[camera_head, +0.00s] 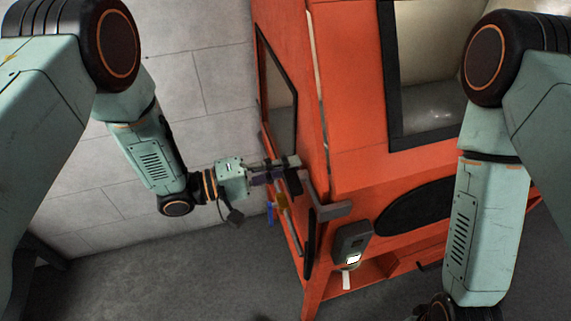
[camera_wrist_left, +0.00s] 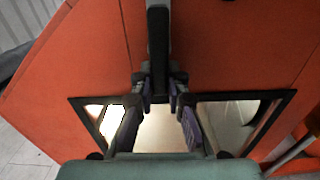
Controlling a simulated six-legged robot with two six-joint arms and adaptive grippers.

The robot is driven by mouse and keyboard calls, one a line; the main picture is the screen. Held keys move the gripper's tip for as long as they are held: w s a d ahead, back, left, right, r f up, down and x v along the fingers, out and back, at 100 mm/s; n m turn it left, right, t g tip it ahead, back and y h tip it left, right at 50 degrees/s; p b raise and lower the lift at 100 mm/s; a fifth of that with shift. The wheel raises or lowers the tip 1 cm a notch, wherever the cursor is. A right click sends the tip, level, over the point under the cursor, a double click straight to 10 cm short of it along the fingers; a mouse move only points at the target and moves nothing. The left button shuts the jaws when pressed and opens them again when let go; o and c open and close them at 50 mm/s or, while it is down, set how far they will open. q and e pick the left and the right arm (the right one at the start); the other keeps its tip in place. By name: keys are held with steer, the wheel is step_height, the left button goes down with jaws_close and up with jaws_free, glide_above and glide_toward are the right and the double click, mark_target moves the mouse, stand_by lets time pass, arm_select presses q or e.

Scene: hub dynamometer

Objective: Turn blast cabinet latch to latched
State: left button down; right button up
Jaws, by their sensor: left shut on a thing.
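The orange blast cabinet (camera_head: 352,110) fills the middle and right of the head view. Its latch is a dark grey bent handle (camera_head: 334,211) near the cabinet's front left corner. In the left wrist view the latch (camera_wrist_left: 158,40) is a dark bar running down from the top edge to between the fingers. My left gripper (camera_head: 284,170) reaches in from the left and is shut on the latch; it also shows in the left wrist view (camera_wrist_left: 160,88). The fingertips hide part of the handle. My right arm hangs on the right; its gripper is below the picture.
A dark-framed window (camera_head: 277,90) is in the cabinet's left side. A small grey box with a lit screen (camera_head: 352,242) and a black oval panel (camera_head: 414,206) are on the front. A pale block wall (camera_head: 205,60) stands behind. Grey floor (camera_head: 180,280) is open at lower left.

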arm_select(q)
steer(key=shift+s+f+n, duration=0.1)
steer(key=shift+f+n, duration=0.1)
steer(key=shift+n, duration=0.1)
steer(key=c, duration=1.3)
jaws_free()
steer(key=shift+d+r, duration=0.1)
steer(key=shift+a, duration=0.5)
steer(key=v, duration=1.1)
steer(key=shift+s, duration=0.1)
